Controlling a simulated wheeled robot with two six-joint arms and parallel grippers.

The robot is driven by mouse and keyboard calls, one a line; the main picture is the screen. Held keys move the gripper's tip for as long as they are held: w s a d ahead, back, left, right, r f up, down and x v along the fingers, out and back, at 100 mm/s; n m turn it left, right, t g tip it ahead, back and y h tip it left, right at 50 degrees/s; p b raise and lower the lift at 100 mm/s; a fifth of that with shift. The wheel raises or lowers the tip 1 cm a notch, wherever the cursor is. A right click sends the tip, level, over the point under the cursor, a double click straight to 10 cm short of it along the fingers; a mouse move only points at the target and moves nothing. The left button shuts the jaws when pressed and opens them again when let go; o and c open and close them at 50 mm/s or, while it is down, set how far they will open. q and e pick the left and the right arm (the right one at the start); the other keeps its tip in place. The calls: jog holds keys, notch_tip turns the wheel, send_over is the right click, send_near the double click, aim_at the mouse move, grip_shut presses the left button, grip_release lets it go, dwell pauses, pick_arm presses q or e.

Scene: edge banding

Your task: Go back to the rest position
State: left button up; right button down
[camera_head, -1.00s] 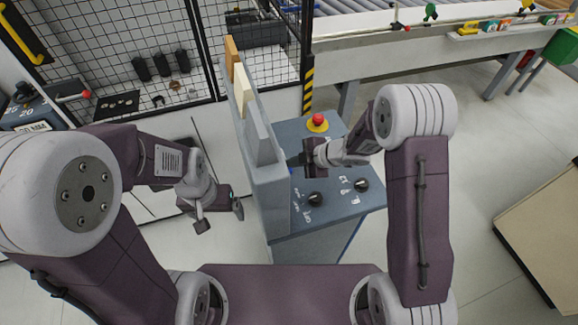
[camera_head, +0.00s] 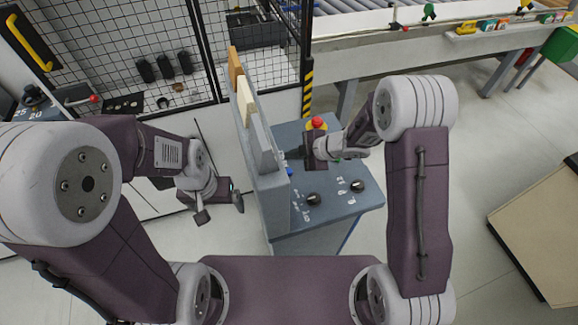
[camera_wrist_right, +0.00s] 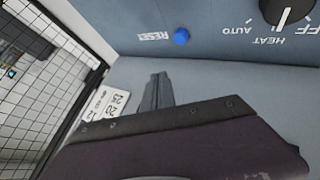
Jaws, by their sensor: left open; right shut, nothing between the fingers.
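My left gripper (camera_head: 221,210) is open and empty, in the air to the left of the grey control stand. Its two fingers are spread apart and point downward. My right gripper (camera_head: 294,154) is shut with nothing in it, over the control panel (camera_head: 332,205) and pointing left. In the right wrist view, the closed fingers (camera_wrist_right: 157,92) show in front of the blue-grey panel, below and left of a blue RESET button (camera_wrist_right: 181,36). The fingers look apart from the button. The head view also shows the blue button (camera_head: 290,171) just below the right gripper.
A red emergency stop (camera_head: 317,123) stands behind my right gripper. Upright panels (camera_head: 245,100) in a grey holder stand between the grippers. Black mesh fence (camera_head: 155,45) is behind. A roller conveyor (camera_head: 390,10) is at the back; a tan box (camera_head: 540,230) is right. Floor between is free.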

jog(key=shift+f, duration=0.1)
dwell(0.7)
jog(key=w+d+r+m+t+h+b, duration=0.15)
jog(key=d+m+t+h+b, duration=0.3)
jog(key=d+m+b, duration=0.65)
jog(key=s+d+f+m+g+h, duration=0.1)
jog(key=s+d+m, duration=0.1)
jog(key=s, duration=0.1)
jog(key=s+d+f+m+g+h, duration=0.1)
jog(key=s+d+m, duration=0.1)
jog(key=s, duration=0.2)
jog(key=s+d+f+m+g+h, duration=0.1)
jog(key=s+d+f+m, duration=0.1)
jog(key=s+d, duration=0.1)
jog(key=shift+s+f+g+h, duration=0.1)
jog(key=shift+s+g+h, duration=0.2)
jog(key=shift+s, duration=0.35)
jog(key=s+a+f+m+g, duration=0.1)
jog(key=s+f+m+g, duration=0.2)
jog(key=s, duration=0.6)
jog(key=shift+s+m+g, duration=0.35)
jog(key=shift+m+g, duration=0.3)
jog(key=shift+m, duration=0.05)
jog(key=shift+f, duration=0.1)
